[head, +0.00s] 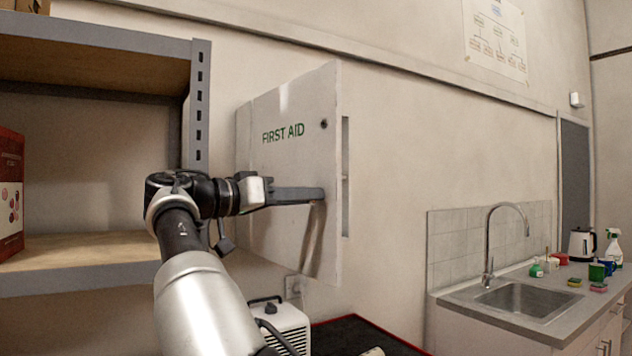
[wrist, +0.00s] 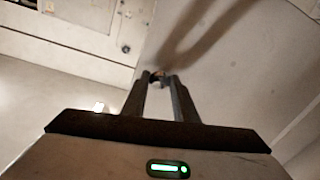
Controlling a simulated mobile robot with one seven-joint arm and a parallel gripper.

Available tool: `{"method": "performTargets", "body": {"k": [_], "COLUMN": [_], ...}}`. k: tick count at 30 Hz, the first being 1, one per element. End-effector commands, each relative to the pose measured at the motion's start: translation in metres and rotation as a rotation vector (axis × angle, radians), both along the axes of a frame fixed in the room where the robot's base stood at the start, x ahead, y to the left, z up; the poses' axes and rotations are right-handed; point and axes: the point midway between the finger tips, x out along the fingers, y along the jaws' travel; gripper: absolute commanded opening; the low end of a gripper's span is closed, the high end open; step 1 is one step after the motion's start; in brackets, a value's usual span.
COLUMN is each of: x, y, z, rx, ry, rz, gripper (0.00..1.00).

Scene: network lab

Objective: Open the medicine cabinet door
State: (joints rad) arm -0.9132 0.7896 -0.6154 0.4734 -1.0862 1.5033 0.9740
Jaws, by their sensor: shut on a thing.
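The white medicine cabinet (head: 345,135), marked FIRST AID, hangs on the wall in the middle of the head view. Its door (head: 285,160) appears partly open, its right edge standing out from the narrow strip of cabinet body behind it. A small dark round lock (head: 323,124) sits near the door's upper right. My gripper (head: 318,193) is at the door's right side, below the lock, and casts a shadow on the door. In the wrist view my gripper (wrist: 160,78) is shut on a small part at its fingertips, apparently the door handle (wrist: 158,73), mostly hidden by the fingers.
A metal shelf (head: 90,250) with a red box (head: 11,190) stands close to the left. A white appliance (head: 283,326) is below the cabinet. A counter with a sink (head: 530,298) is at the right. Wall space right of the door is clear.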

Motion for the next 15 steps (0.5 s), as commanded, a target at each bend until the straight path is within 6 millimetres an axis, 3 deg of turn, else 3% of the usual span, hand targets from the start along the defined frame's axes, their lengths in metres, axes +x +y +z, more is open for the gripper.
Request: {"method": "performTargets", "body": {"k": [14, 15], "x": [-0.0031, -0.0031], "y": [0.0046, 0.0046], "z": [-0.0017, -0.0017], "rx": [-0.001, -0.001], "ry": [-0.001, -0.001], "rz": [-0.013, -0.013], "gripper": [0.00, 0.28]}}
